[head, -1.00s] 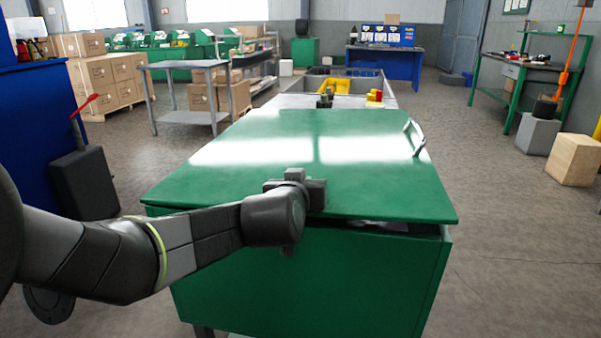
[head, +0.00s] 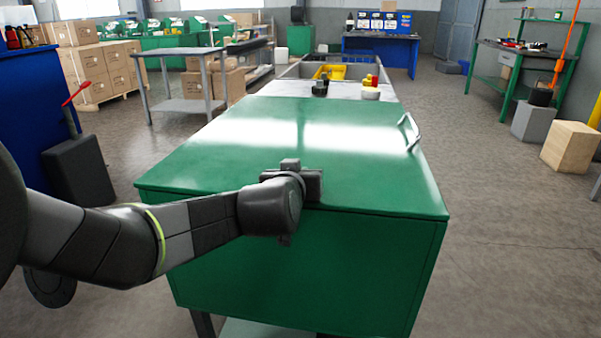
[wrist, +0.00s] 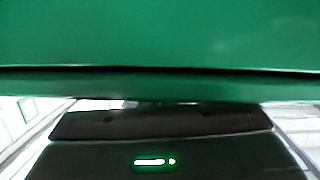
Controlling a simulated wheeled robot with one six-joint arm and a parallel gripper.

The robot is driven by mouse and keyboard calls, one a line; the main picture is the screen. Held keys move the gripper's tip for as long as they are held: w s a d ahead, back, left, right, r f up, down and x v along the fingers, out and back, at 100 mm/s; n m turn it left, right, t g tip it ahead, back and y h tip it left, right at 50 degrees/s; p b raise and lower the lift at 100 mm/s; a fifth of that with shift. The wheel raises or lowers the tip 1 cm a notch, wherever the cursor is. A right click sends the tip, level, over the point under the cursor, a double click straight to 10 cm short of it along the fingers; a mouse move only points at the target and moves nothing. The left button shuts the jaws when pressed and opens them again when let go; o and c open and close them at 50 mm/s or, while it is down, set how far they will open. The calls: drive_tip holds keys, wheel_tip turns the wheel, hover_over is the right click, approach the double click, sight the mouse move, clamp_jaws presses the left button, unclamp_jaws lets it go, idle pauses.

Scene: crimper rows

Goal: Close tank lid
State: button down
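The green tank lid (head: 300,135) lies flat on the green tank (head: 310,265), with no clear gap along its front edge in the head view. A curved metal handle (head: 408,132) stands on the lid's right side. My gripper (head: 300,182) is at the lid's front edge, near its middle, and looks in contact with it or very near. In the wrist view the green lid surface (wrist: 160,40) fills the top, with a dark seam below it. The gripper's fingers are not clearly visible, so I cannot tell whether it is open or shut.
Behind the lid, a grey-topped unit holds a yellow item (head: 330,72) and a red and yellow part (head: 371,85). A grey table (head: 185,105) and cardboard boxes (head: 105,70) stand at the left. A wooden block (head: 570,147) is at the right.

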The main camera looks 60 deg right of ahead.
wheel_tip(320, 180, up, 4)
drive_tip(key=shift+w+r+p, duration=0.1)
drive_tip(key=shift+r+p, duration=0.05)
drive_tip(key=shift+p, duration=0.85)
drive_tip(key=p+v, duration=0.3)
drive_tip(key=v, duration=0.7)
drive_tip(key=shift+s, duration=0.25)
drive_tip(key=shift+d+f, duration=0.1)
drive_tip(key=shift+f, duration=0.1)
drive_tip(key=b+x, duration=0.4)
drive_tip(key=x, duration=0.5)
drive_tip(key=shift+w+d+f, duration=0.2)
drive_tip(key=shift+w+d, duration=0.05)
drive_tip(key=shift+w, duration=0.05)
wheel_tip(320, 180, down, 2)
drive_tip(key=shift+d+f+b, duration=0.15)
drive_tip(key=shift+b, duration=0.4)
drive_tip(key=shift+f, duration=0.55)
